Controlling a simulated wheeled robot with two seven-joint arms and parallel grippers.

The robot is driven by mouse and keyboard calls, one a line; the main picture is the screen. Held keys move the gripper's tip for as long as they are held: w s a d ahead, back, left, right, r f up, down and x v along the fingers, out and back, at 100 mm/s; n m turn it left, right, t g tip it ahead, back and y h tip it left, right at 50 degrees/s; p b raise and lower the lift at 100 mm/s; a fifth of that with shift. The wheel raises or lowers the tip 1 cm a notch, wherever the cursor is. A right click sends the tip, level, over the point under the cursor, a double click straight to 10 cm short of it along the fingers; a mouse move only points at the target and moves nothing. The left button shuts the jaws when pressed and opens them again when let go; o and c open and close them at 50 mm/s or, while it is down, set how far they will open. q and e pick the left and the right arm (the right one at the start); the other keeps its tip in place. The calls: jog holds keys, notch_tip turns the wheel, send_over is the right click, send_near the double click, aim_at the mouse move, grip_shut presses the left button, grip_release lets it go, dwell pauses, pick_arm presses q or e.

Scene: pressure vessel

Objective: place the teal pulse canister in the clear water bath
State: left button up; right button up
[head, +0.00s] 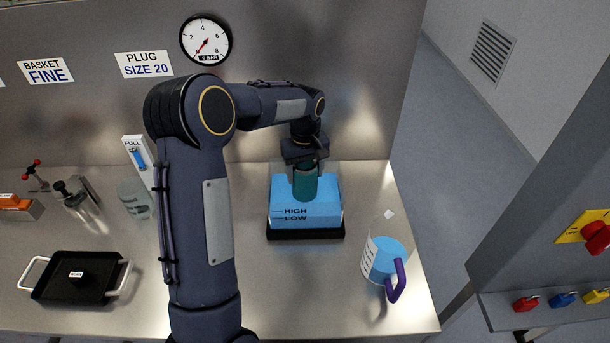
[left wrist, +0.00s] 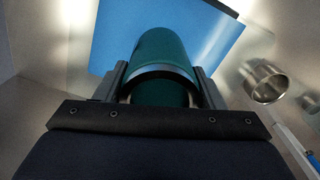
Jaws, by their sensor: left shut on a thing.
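The teal canister (head: 305,186) is upright in the head view, at the clear water bath (head: 307,236), which holds blue water and carries HIGH and LOW marks. My left gripper (head: 304,165) is above the bath and shut on the canister's upper part. In the left wrist view the teal canister (left wrist: 164,60) sits between the two fingers of the left gripper (left wrist: 163,85), with the blue water (left wrist: 110,30) behind it. I cannot tell how deep its lower end reaches, or whether it touches the bath floor. My right gripper is not in view.
A measuring jug (head: 388,257) with blue liquid and a purple handle stands right of the bath. A black tray (head: 75,278) with white handles lies at the left. A glass beaker (head: 134,195) stands behind my arm. A pressure gauge (head: 206,39) is on the back wall.

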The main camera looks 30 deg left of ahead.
pick_arm(q)
jog(key=shift+r, duration=0.15)
jog(key=o, duration=1.8)
